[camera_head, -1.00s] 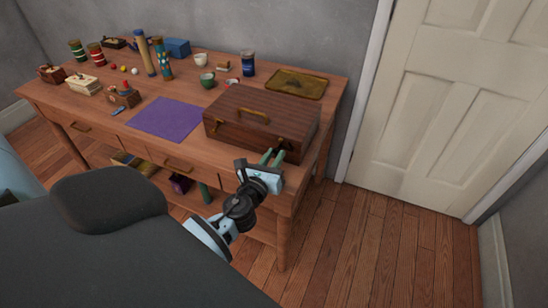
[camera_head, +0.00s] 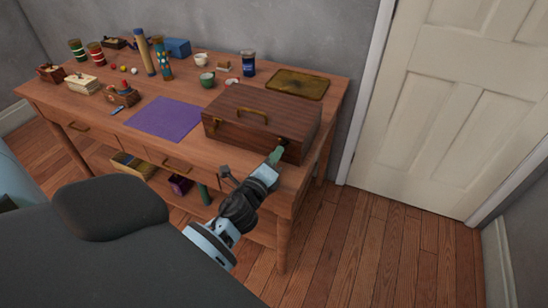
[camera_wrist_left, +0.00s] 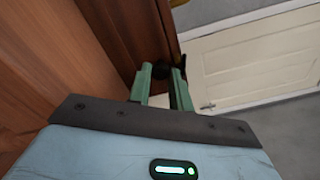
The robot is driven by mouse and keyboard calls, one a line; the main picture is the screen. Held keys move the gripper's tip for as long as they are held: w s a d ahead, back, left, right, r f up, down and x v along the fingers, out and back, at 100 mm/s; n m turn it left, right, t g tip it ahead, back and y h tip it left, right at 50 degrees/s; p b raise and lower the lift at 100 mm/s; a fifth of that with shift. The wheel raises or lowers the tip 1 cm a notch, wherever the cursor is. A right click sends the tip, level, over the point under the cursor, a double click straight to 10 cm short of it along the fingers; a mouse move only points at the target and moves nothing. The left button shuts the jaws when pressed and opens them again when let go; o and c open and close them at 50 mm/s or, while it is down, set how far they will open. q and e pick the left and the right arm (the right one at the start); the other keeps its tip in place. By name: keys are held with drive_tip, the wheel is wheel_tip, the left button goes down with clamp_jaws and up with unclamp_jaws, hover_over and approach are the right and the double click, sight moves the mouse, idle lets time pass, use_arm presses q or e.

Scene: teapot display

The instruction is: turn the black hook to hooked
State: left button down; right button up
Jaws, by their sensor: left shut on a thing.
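A dark wooden case (camera_head: 262,120) with a brass handle on top lies closed at the right end of the table. The black hook (camera_wrist_left: 160,70) is a small dark shape against the case's brown wall in the left wrist view. My left gripper (camera_head: 277,155) is at the case's front right corner, its green fingers pointing at the case. In the left wrist view the fingers (camera_wrist_left: 163,76) are a little apart, with the black hook between their tips. The fingers partly hide the hook, so I cannot tell how far it is turned. My right gripper is not in view.
A purple mat (camera_head: 165,118) lies left of the case. A brass-coloured tray (camera_head: 297,84) is behind it, and a blue jar (camera_head: 248,63) and a green cup (camera_head: 207,79) stand nearby. Several small objects fill the left end. A white door (camera_head: 455,110) is at the right.

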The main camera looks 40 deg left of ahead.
use_arm(q)
drive_tip(key=shift+n, duration=0.6)
drive_tip(key=c, duration=1.3)
unclamp_jaws()
drive_tip(key=v, duration=0.7)
drive_tip(key=shift+s+b, duration=0.4)
drive_tip(key=shift+d, duration=0.1)
